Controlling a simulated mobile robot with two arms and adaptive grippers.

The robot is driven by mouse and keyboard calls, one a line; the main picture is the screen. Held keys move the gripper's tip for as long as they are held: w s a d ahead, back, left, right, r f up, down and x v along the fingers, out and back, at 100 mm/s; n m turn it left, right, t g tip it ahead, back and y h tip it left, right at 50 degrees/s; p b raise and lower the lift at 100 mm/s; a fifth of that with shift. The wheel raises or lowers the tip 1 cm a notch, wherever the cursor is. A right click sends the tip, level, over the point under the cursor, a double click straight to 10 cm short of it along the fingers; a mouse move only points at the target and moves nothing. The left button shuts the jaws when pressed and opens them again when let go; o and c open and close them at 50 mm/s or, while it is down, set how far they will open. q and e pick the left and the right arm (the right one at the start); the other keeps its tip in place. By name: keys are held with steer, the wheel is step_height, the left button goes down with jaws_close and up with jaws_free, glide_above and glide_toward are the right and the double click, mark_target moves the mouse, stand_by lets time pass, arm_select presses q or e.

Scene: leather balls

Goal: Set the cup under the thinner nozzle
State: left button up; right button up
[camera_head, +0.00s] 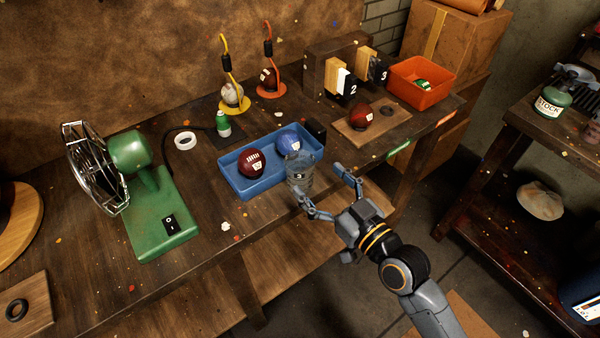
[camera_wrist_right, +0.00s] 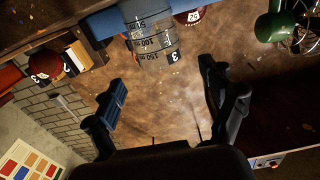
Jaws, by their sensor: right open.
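A clear grey cup (camera_head: 300,172) with measuring marks and a 3 on it stands at the front right corner of the blue tray (camera_head: 243,184). In the right wrist view the cup (camera_wrist_right: 153,42) is at the top, beyond the fingertips. My right gripper (camera_head: 322,186) is open and empty, its fingers pointing toward the cup; I see no grip on it. It also shows in the right wrist view (camera_wrist_right: 163,85). I cannot make out which part is the thinner nozzle. My left gripper is not in view.
Dark red (camera_head: 251,162) and blue (camera_head: 288,143) balls lie in the tray. A green fan (camera_head: 160,215) stands left. The front-left bench is largely clear.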

mark_target(309, 170)
steer(key=shift+p+x, duration=0.6)
steer(key=shift+x, duration=2.2)
steer(key=c, duration=1.2)
steer(key=shift+c, duration=0.6)
steer(key=shift+r, duration=0.15)
